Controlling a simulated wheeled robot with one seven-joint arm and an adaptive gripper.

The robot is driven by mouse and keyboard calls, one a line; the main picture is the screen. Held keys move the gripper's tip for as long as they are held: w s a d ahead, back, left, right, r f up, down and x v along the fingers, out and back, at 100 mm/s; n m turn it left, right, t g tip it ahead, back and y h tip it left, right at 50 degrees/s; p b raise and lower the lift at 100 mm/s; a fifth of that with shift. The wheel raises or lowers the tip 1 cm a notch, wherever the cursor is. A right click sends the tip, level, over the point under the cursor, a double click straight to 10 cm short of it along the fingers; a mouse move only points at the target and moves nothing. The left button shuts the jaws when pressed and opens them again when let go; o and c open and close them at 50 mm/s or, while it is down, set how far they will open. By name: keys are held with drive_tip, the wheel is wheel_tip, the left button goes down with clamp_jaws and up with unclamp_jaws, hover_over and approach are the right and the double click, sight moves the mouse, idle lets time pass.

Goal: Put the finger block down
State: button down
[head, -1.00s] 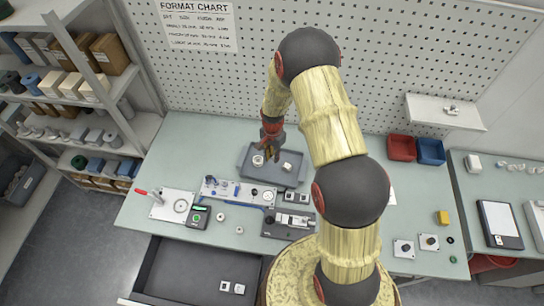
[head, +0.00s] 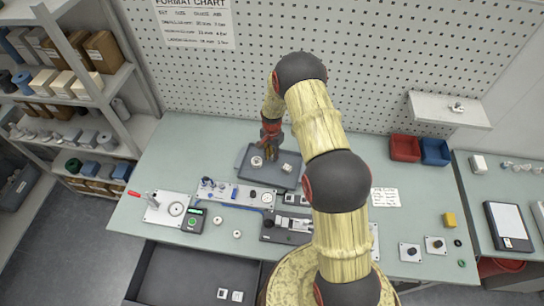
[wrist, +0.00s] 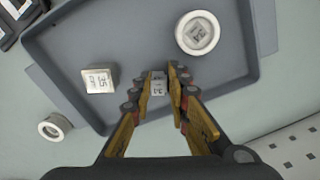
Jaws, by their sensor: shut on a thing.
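My gripper (wrist: 160,88) is shut on the finger block (wrist: 158,83), a small pale block marked with a number that looks like 32. In the wrist view the block sits between the fingertips, over the grey tray (wrist: 135,40); whether it touches the tray floor I cannot tell. A pale square block (wrist: 98,80) marked 35 lies left of the fingers in the tray. A round white part (wrist: 197,33) marked 34 lies above and to the right. In the head view my gripper (head: 271,153) is over the tray (head: 265,184), and its fingers hide the held block.
A white ring (wrist: 55,126) lies on the table just outside the tray. A fixture plate (head: 235,196) stands at the tray's near side. Red (head: 404,147) and blue (head: 435,151) bins stand farther right. Part of the tray floor between the parts is bare.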

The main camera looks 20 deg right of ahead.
drive_tip(key=shift+r, duration=0.1)
drive_tip(key=c, duration=1.7)
unclamp_jaws()
